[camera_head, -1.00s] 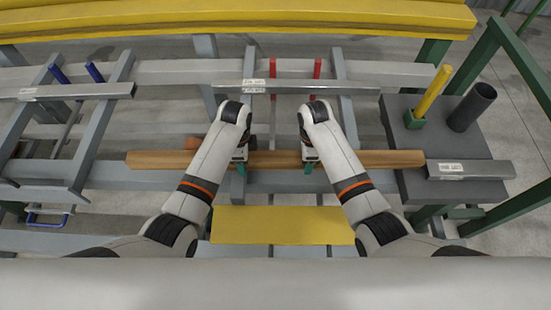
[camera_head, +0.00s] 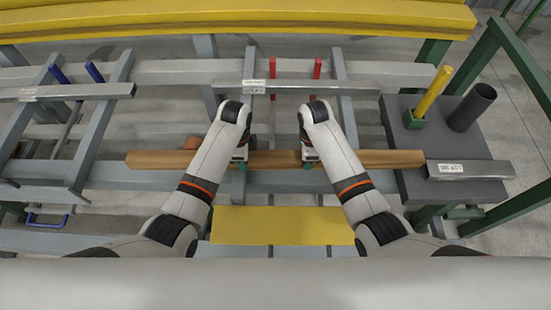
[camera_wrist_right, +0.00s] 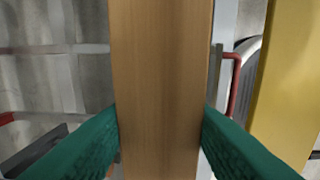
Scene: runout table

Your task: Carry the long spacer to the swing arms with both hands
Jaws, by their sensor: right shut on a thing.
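The long spacer, a brown wooden beam (camera_head: 395,158), lies level across the middle of the head view. It fills the centre of the right wrist view (camera_wrist_right: 160,70). My right gripper (camera_head: 308,163) is shut on it right of its middle; its green fingers (camera_wrist_right: 160,130) touch both sides. My left gripper (camera_head: 240,163) is at the spacer left of its middle, its fingers closed in the same way, partly hidden by the hand. Grey arms with blue posts (camera_head: 95,73) stand at the left, and red posts (camera_head: 317,69) stand behind the spacer; which are the swing arms is not clear.
A dark table (camera_head: 400,115) at the right holds a labelled grey bar (camera_head: 495,170), a yellow rod (camera_head: 434,90) and a dark tube (camera_head: 472,107). Another grey bar (camera_head: 345,88) lies behind the spacer. A yellow panel (camera_head: 285,225) is in front; yellow beams (camera_head: 240,20) run along the back.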

